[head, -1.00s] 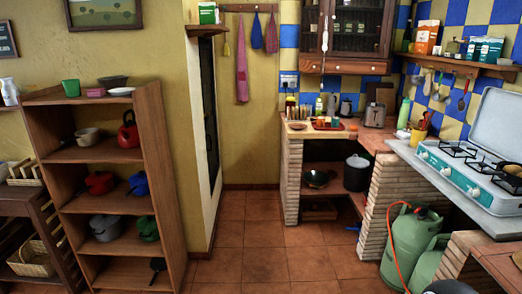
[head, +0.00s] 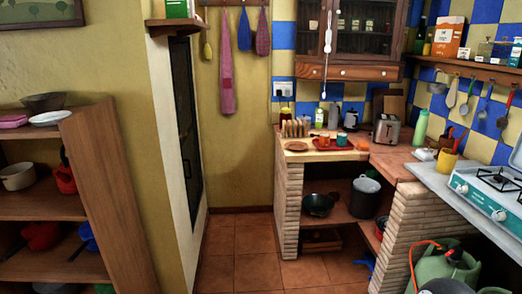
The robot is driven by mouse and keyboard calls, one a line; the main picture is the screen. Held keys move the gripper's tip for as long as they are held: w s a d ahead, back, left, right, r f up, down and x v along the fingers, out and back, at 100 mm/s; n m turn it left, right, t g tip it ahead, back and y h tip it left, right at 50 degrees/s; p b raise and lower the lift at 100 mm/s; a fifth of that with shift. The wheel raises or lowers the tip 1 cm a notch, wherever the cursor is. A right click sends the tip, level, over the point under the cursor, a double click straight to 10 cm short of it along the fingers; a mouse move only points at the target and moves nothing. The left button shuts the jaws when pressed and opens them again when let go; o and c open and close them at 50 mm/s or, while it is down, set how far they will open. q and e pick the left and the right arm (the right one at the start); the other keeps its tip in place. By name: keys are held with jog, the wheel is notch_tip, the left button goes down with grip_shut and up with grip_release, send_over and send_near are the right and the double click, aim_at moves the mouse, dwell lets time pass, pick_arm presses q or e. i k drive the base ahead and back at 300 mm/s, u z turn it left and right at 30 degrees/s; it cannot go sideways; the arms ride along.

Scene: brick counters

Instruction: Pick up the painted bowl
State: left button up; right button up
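I cannot tell for sure which vessel is the painted bowl. A dark brownish bowl (head: 44,102) stands on top of the wooden shelf unit at the left, next to a white dish (head: 52,118). A dark, wide bowl or pan (head: 318,204) sits on the lower shelf under the brick counter. A small brown plate or shallow dish (head: 296,146) lies on the counter top. Any painted pattern is too small to make out on these. Neither of my grippers shows in the head view.
The wooden shelf unit (head: 105,190) stands at left, the brick counter (head: 290,215) ahead, with a red tray (head: 332,143) and toaster (head: 386,130). Green gas bottles (head: 445,268) and a stove (head: 490,190) are at right. Tiled floor (head: 240,262) between is clear.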

aim_at(318, 206)
jog(key=z, duration=0.1)
jog(key=i, duration=1.3)
jog(key=z, duration=0.35)
jog(key=i, duration=2.45)
jog(key=z, duration=0.25)
